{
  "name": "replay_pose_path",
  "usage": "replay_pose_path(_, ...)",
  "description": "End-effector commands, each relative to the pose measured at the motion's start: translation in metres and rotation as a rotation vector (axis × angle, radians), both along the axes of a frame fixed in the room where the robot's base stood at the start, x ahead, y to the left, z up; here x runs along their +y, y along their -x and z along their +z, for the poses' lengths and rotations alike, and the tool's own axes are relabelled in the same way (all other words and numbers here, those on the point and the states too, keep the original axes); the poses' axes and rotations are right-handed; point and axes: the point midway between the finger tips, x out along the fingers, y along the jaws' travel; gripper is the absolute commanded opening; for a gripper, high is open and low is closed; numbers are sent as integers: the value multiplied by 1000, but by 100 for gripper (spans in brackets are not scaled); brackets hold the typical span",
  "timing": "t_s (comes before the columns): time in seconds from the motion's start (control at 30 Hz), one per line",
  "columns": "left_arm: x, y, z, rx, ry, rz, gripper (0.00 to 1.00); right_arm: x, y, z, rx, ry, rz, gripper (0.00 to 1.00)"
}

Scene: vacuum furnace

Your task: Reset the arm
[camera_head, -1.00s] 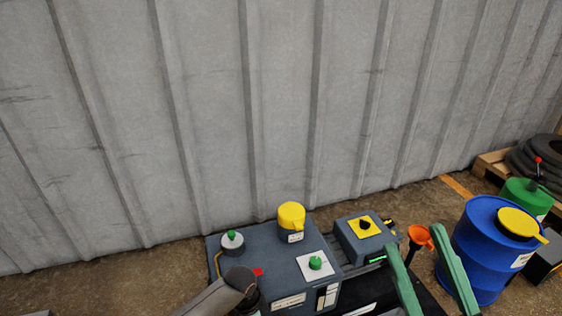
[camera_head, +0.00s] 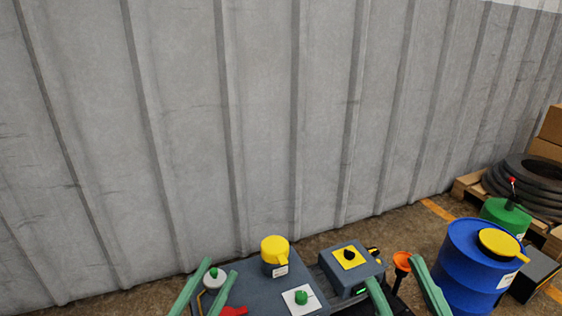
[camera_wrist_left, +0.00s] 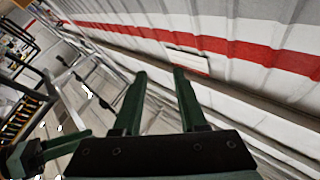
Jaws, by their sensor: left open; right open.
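My left gripper (camera_head: 208,292) shows at the bottom of the head view, left of centre, with two green fingers apart and nothing between them. It is in front of the left part of the grey-blue machine. In the left wrist view its fingers (camera_wrist_left: 160,92) are spread and empty, pointing toward a wall with a red stripe. My right gripper (camera_head: 402,290) is at the bottom right of centre in the head view, its green fingers apart. An orange funnel (camera_head: 402,262) shows between and beyond these fingers. The arms themselves are mostly out of the picture.
A blue drum (camera_head: 465,268) and a green canister (camera_head: 505,216) stand at right. A corrugated wall (camera_head: 260,110) closes the back.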

Motion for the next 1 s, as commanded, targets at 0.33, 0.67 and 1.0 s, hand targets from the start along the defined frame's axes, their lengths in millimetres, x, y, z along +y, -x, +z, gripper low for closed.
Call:
replay_pose_path(0.33,25,90,108,-335,68,-42,41,-1,-7,5,41,1,-10,50)
replay_pose_path(0.67,36,36,73,50,56,52,41,-13,-59,-28,426,7,-90,50)
replay_pose_path(1.0,52,25,3,553,36,156,41,-29,-70,-97,930,19,-180,50)
